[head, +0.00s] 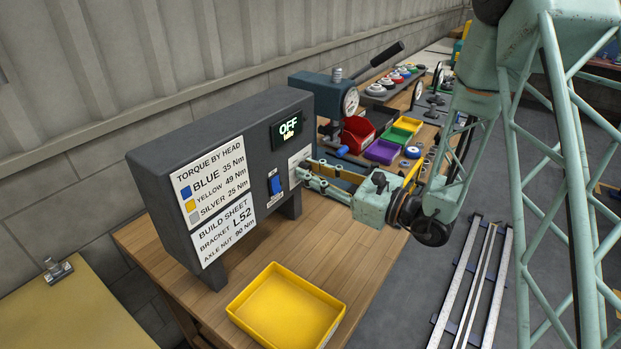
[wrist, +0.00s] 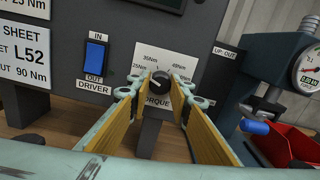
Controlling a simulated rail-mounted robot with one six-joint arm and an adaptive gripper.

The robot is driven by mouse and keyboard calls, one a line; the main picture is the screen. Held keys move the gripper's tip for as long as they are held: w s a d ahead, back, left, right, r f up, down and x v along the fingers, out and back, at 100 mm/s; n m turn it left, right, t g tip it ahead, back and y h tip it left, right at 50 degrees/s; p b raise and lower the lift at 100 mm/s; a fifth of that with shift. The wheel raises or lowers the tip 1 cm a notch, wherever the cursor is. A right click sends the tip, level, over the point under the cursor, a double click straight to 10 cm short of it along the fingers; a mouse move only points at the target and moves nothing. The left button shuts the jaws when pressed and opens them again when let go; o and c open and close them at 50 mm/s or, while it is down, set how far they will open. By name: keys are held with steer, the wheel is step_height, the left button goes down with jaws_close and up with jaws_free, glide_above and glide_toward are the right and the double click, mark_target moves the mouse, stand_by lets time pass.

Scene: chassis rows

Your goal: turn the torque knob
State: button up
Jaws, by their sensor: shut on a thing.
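The torque knob (wrist: 160,85) is small, round and dark, on a white scale plate (wrist: 146,60) on the grey driver box (head: 150,170). I cannot tell clearly which mark the knob points to. My gripper (wrist: 161,91) has its two yellow-padded fingers on either side of the knob and is shut on it. In the head view my gripper (head: 307,172) reaches the box's front face from the right, and its fingers hide the knob.
A blue IN/OUT driver switch (wrist: 95,56) is left of the knob. The box display (head: 287,130) reads OFF. A yellow tray (head: 246,311) lies in front of the box. A press with a gauge (head: 351,102) and a red bin (head: 357,134) stand to the right.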

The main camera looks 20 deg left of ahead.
steer(key=shift+n+b, duration=0.45)
steer(key=shift+n, duration=0.15)
steer(key=o, duration=0.8)
steer(key=shift+o, duration=0.2)
steer(key=shift+d, duration=0.15)
steer(key=v, duration=1.1)
steer(key=shift+d, duration=0.3)
steer(key=shift+s, duration=0.1)
